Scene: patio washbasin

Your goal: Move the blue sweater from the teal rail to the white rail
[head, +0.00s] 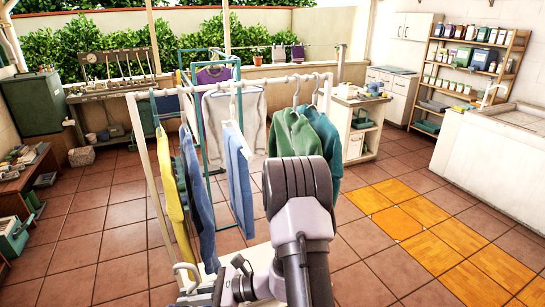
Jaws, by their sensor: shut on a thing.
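The blue sweater (199,195) hangs lengthwise left of centre, between a yellow garment (173,190) and light blue trousers (238,175). Its top is partly covered, and I cannot tell which rail bears it. The white rail (265,82) crosses the near middle. The teal rail (205,52) stands behind it. The exact contact is too small to make out.
Two green garments (292,132) hang at the white rail's right end, partly hidden by my arm. A purple garment (213,75) hangs farther back. A cabinet (357,130) stands behind on the right. The tiled floor (405,215) on the right is clear.

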